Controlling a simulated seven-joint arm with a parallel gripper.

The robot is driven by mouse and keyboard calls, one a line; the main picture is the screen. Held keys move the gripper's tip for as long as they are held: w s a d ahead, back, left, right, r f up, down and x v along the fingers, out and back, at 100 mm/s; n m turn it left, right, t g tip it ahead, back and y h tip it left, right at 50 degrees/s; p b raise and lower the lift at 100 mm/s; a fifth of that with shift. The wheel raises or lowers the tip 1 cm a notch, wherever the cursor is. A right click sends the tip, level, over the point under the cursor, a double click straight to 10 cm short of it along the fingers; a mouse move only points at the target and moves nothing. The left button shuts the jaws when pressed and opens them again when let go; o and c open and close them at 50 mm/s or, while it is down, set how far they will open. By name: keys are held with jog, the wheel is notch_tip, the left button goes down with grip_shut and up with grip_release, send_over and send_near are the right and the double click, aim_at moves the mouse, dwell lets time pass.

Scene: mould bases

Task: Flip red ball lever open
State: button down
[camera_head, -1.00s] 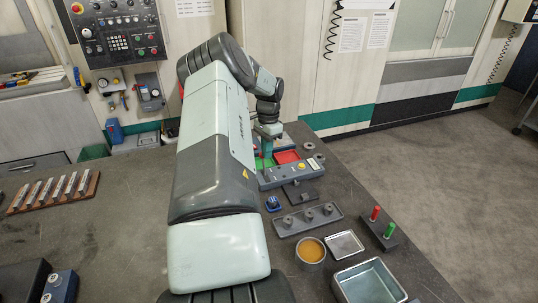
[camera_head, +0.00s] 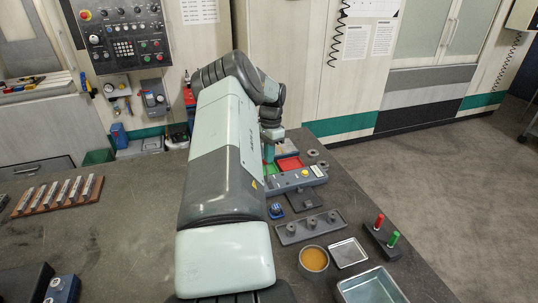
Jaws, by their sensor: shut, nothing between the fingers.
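A red-handled upright pin (camera_head: 379,220) stands on a dark block at the right, apart from the gripper. My arm hides part of the bench behind it.
A grey plate with several round posts (camera_head: 310,227), a bowl of amber content (camera_head: 314,259) and metal trays (camera_head: 347,252) lie nearer. A wooden rack (camera_head: 58,195) is at left. Bare bench lies between rack and arm.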

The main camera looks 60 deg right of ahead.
notch_tip(320, 180, up, 12)
jog(key=s+d, duration=0.1)
jog(key=shift+f, duration=0.2)
dwell(0.4)
dwell(0.4)
